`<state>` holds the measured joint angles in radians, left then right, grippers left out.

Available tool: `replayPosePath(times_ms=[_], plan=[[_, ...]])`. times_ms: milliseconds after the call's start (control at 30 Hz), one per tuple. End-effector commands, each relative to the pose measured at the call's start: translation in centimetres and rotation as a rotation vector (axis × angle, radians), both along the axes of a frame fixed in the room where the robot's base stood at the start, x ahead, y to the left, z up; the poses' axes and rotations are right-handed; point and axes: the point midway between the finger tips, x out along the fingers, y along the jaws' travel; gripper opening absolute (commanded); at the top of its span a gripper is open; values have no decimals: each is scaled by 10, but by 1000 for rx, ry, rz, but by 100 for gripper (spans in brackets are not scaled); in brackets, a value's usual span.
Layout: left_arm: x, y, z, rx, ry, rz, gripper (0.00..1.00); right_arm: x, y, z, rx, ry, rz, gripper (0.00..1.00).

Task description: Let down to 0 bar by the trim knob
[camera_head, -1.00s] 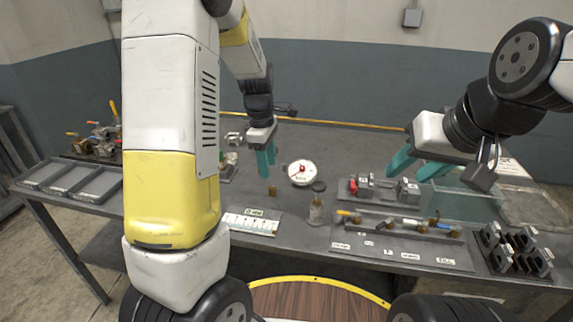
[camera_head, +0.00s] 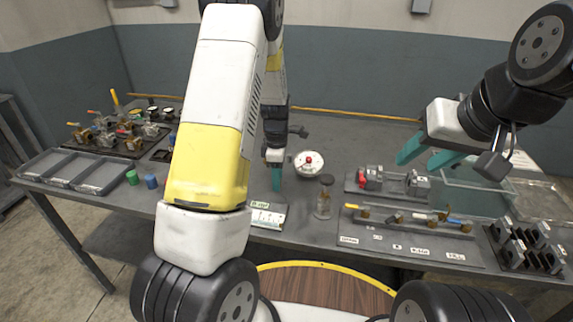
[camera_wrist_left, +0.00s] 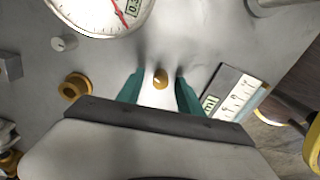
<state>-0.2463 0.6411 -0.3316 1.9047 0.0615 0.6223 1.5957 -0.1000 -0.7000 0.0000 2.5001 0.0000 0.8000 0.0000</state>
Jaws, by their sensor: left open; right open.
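The gauge (camera_head: 308,163) has a white dial and a red centre in the head view. In the left wrist view the gauge (camera_wrist_left: 99,12) is cut off by the top edge, with a red needle and a green readout only partly legible. A small brass knob (camera_wrist_left: 160,79) on the grey bench shows between the spread teal fingers of my left gripper (camera_wrist_left: 159,82); whether they touch it I cannot tell. No label marks it as the trim knob. In the head view my left gripper (camera_head: 276,178) covers it. My right gripper (camera_head: 420,162) is open and empty above the bench.
A scale card (camera_wrist_left: 233,93) lies right of the brass knob. A brass ring-shaped fitting (camera_wrist_left: 75,87) and a grey knob (camera_wrist_left: 64,43) are left. A glass jar (camera_head: 324,200) stands near the gauge. Fittings on a rail (camera_head: 395,228) and a clear bin (camera_head: 470,195) are right.

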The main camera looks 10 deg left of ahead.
Motion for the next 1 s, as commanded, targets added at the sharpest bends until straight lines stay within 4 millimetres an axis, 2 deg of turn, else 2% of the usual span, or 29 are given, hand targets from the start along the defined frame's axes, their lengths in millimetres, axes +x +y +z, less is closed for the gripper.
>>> replayPosePath(times_ms=[167, 400, 767, 1000], plan=[[0, 0, 0, 0, 0, 0, 43, 0, 0, 0, 0, 0, 0, 43], [0, 0, 0, 0, 0, -1, 0, 0, 0, 0, 0, 0, 0, 43], [0, 0, 0, -1, 0, -29, 0, 0, 0, 0, 0, 0, 0, 43], [0, -1, 1, -1, -1, -154, 0, 0, 0, 0, 0, 0, 0, 43]])
